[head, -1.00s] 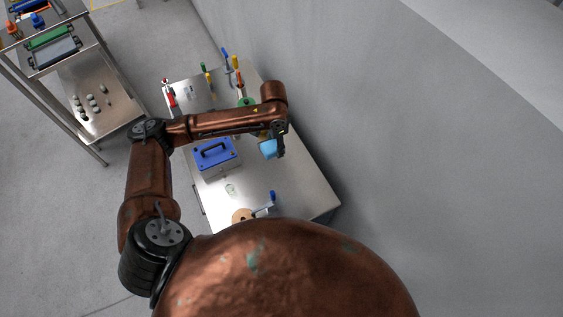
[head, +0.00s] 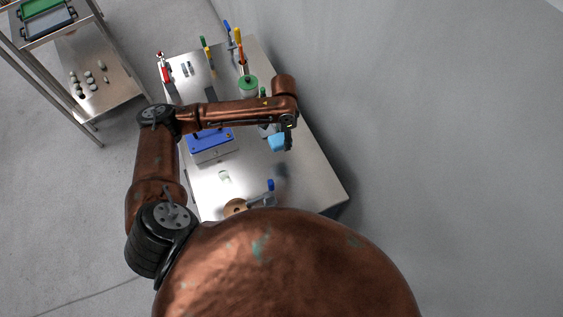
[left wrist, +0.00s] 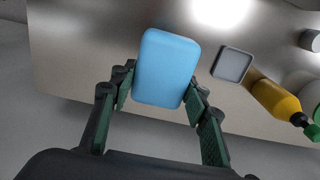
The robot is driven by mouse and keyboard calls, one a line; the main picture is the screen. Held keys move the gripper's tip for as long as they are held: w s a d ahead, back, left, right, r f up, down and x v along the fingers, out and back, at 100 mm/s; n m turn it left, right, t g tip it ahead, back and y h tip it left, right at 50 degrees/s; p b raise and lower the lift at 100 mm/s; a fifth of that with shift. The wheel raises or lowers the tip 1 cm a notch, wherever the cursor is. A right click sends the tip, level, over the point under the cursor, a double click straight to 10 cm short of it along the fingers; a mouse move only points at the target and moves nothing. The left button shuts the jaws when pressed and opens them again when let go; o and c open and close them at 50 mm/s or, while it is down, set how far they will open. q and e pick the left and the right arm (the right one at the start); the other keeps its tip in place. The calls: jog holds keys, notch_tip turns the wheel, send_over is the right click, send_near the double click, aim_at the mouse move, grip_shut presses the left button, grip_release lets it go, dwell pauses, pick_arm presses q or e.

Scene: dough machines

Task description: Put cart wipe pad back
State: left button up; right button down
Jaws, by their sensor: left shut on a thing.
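The wipe pad is a light blue rounded block (head: 277,142). In the left wrist view the pad (left wrist: 167,68) sits between the two green-lined fingers of my left gripper (left wrist: 163,100), which is shut on it. It is held over the steel cart top (head: 310,175). A small grey square tray (left wrist: 232,65) lies on the cart top to the right of the pad in the left wrist view, apart from it. In the head view my left gripper (head: 287,138) is partly hidden by my arm. My right gripper is not in view.
A yellow bottle with a green cap (left wrist: 277,99) lies close to the grey tray in the wrist view. Upright tools, including a red one (head: 165,73), stand at the back. A grey wall runs along the right.

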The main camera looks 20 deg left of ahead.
aim_at(283, 157)
pick_arm(q)
notch_tip(283, 157, down, 11)
jog(key=shift+f, duration=0.1)
dwell(0.5)
jog(key=shift+f, duration=0.1)
jog(key=o, duration=1)
notch_tip(283, 157, up, 12)
jog(key=shift+r, duration=0.15)
